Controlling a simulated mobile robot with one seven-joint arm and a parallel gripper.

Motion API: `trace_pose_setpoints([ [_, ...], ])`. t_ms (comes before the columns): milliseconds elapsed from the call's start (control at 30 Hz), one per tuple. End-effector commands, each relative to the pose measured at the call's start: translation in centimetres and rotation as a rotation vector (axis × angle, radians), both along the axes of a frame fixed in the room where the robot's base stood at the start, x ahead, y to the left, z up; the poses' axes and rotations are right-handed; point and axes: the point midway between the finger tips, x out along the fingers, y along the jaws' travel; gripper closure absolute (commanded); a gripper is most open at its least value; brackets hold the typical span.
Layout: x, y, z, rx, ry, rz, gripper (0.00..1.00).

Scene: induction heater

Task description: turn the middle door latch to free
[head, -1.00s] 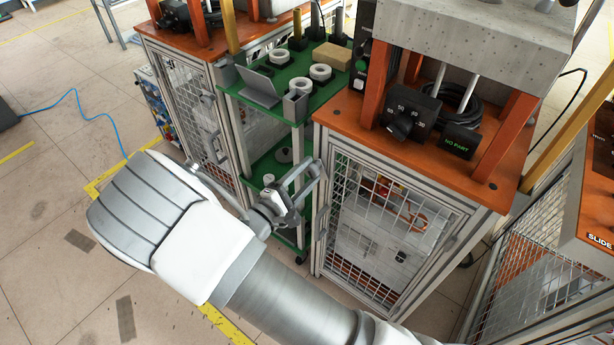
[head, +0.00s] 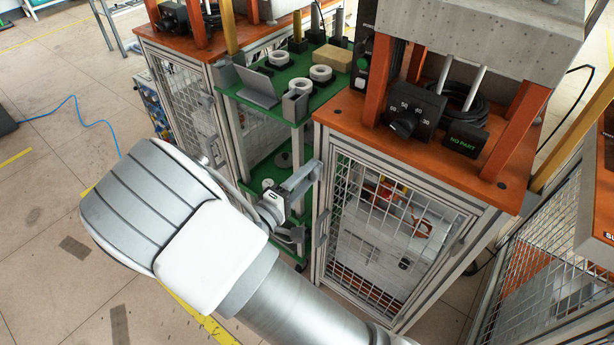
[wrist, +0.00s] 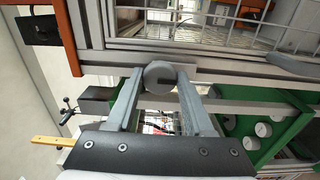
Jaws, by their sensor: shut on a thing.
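The middle cabinet's door (head: 390,235) is a wire-mesh panel in a grey frame and looks closed. My gripper (head: 312,172) is at the upper left edge of this cabinet, beside the door frame. In the wrist view, my gripper's (wrist: 160,88) two grey fingers stand on either side of the latch (wrist: 160,76), a round grey knob on the frame. The gripper is shut on it. In the head view my fingers hide the latch, and its turned angle is hard to tell.
A green shelf cart (head: 262,112) with white rings stands just left of the cabinet. Another mesh cabinet (head: 185,105) is beyond it. The orange top (head: 350,120) carries a dial box (head: 415,110). Open floor (head: 45,200) lies to the left.

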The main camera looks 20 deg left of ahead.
Motion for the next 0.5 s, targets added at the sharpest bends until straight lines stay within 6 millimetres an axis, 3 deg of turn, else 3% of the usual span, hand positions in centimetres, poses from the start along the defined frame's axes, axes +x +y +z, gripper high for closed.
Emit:
trace_pose_setpoints([
  [267, -0.04, 0.03, -0.03, 0.002, 0.0, 0.0, 1.0],
  [300, -0.05, 0.03, -0.03, 0.002, 0.0, 0.0, 0.46],
  [433, -0.04, 0.03, -0.03, 0.001, 0.001, 0.0, 0.23],
  [500, -0.03, 0.02, -0.02, 0.001, 0.001, 0.0, 0.19],
])
